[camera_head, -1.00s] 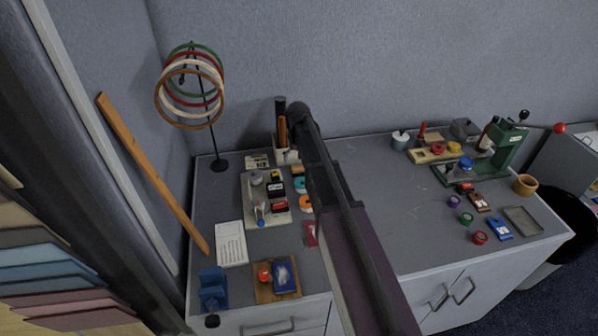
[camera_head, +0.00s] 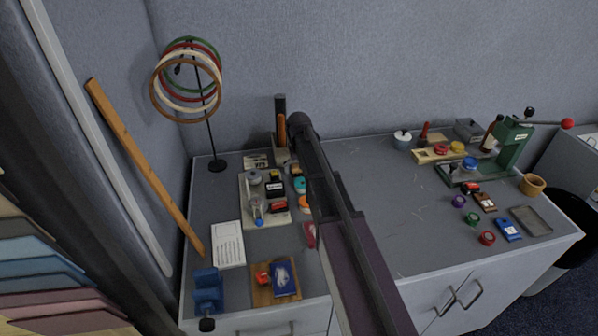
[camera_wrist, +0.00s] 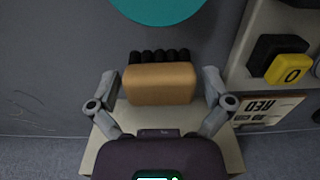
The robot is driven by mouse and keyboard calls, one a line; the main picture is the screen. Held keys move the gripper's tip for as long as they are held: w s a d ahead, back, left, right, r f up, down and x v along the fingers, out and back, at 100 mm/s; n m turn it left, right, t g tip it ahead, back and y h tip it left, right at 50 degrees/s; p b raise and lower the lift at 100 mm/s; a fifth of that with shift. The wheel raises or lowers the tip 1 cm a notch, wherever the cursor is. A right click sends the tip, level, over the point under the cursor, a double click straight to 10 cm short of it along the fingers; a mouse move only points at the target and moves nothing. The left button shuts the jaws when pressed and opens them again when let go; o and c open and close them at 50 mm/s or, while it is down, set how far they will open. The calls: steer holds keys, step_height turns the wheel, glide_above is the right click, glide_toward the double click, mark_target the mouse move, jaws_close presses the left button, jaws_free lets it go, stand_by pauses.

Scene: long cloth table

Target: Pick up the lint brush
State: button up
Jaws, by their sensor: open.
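A block with a tan wooden face (camera_wrist: 160,83) and a row of black tufts, which looks like the lint brush, stands between my fingers in the wrist view. It is over a pale holder (camera_wrist: 108,146). My gripper (camera_wrist: 159,88) is open, one finger on each side of the block, with gaps visible. In the head view the brush shows as a brown wooden strip (camera_head: 282,130) in the holder at the back of the table, beside a dark upright piece. My arm hides part of this area, and my fingers do not show there.
A stamp tray (camera_head: 246,205) lies in front of the holder, with a teal roll (camera_head: 299,186) beside it. A ring stand (camera_head: 211,130) is to the left. The wall (camera_head: 350,60) is close behind. The table's middle, right of my arm, is clear.

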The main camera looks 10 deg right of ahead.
stand_by(0.3)
steer(key=c, duration=1)
steer(key=shift+r, duration=0.15)
step_height(320, 180, up, 4)
steer(key=p, duration=0.3)
steer(key=shift+f+p, duration=0.25)
steer(key=shift+p, duration=0.15)
steer(key=s+d, duration=0.1)
steer(key=s, duration=0.4)
steer(key=s+d, duration=0.1)
steer(key=s, duration=0.4)
steer(key=s+d+r+p, duration=0.1)
steer(key=s+d, duration=0.1)
steer(key=s, duration=0.3)
steer(key=shift+s+r, duration=0.1)
steer(key=shift+s, duration=0.15)
